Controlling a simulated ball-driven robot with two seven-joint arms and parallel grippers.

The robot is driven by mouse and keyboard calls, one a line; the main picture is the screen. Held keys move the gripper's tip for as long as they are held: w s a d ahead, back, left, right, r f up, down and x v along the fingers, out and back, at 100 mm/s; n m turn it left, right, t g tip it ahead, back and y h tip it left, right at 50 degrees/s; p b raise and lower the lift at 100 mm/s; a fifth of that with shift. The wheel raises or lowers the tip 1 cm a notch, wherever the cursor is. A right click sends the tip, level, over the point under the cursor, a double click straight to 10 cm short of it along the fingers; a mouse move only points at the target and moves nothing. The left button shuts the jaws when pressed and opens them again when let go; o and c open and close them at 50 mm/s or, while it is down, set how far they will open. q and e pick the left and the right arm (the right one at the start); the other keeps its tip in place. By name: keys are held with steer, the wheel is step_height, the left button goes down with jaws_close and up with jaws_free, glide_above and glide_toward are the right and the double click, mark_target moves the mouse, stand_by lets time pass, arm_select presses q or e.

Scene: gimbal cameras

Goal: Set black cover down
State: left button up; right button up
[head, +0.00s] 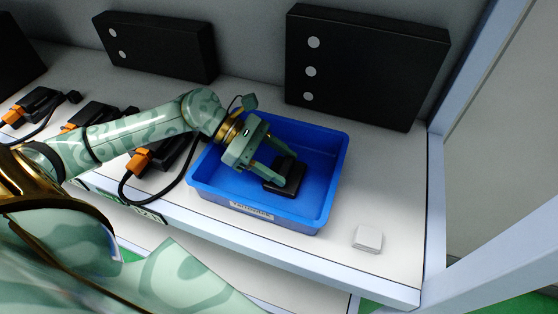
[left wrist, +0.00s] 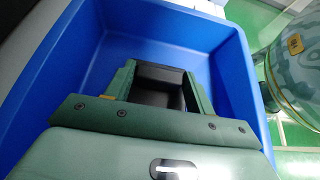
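The black cover (head: 287,178) is a small dark block inside the blue bin (head: 337,160). My left gripper (head: 276,178) reaches into the bin from the left, with its two green fingers at the cover. In the left wrist view the cover (left wrist: 160,88) sits between the two fingers, which appear to be against its sides. The blue bin (left wrist: 90,70) surrounds it there. The cover is low in the bin; I cannot tell whether it touches the floor. My right gripper is not seen in the head view.
A small white block (head: 367,238) lies on the white shelf right of the bin. Black devices with orange parts and cables (head: 160,150) stand left of the bin. Large black panels (head: 365,65) lean at the back. The shelf right of the bin is mostly clear.

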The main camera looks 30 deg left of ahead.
arm_select(q)
steer(key=o, duration=0.4)
steer(key=shift+r, duration=0.2)
steer(key=p+v, duration=0.2)
steer(key=v, duration=1)
steer(key=shift+f+p, duration=0.1)
steer(key=shift+p, duration=0.2)
steer(key=shift+w, duration=0.1)
